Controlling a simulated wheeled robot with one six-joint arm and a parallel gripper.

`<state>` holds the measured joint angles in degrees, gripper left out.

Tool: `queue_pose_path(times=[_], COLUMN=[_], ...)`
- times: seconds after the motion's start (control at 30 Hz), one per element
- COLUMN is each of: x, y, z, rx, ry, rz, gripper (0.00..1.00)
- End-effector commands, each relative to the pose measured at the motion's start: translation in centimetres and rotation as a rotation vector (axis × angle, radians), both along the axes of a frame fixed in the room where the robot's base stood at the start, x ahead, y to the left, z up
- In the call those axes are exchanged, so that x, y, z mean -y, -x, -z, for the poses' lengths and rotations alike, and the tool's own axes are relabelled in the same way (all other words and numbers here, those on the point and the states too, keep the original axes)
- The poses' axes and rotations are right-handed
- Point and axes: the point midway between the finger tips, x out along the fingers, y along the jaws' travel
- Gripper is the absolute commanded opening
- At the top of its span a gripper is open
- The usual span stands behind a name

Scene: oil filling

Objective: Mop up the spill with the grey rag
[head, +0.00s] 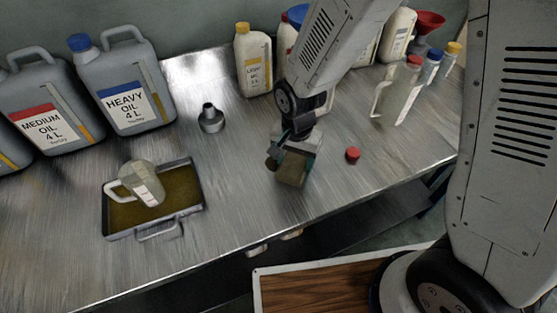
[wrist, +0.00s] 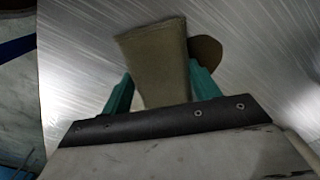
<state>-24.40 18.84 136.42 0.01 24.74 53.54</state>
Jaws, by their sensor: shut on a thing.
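The grey-brown rag (head: 291,170) is pinched in my gripper (head: 296,148), which is shut on it. In the wrist view the rag (wrist: 157,62) hangs between the two teal fingertips of my gripper (wrist: 160,92). A small brown patch, likely the spill (wrist: 206,50), shows partly from behind the rag there. In the head view its edge shows just left of the rag (head: 271,163). The rag is over or against the metal bench beside the patch; I cannot tell whether it touches. Part of the patch is hidden by the rag.
A dark funnel-like nozzle (head: 211,119) and red cap (head: 352,155) flank my gripper. Oil cans (head: 135,85) and bottles (head: 253,65) line the back. A clear jug (head: 384,100) stands right.

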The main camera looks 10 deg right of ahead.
Motion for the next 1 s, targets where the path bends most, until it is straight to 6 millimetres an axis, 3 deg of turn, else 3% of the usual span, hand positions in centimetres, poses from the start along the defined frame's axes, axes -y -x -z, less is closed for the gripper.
queue_pose_path(times=[0.2,0.8,1.0], x=[0.2,-8.4,-9.3], y=[-0.2,-3.6,-4.0], z=[0.0,0.0,0.0], rx=[0.000,0.000,0.000], ry=[0.000,0.000,0.000], rz=[-0.002,-0.003,0.000], gripper=[0.43,0.43,0.43])
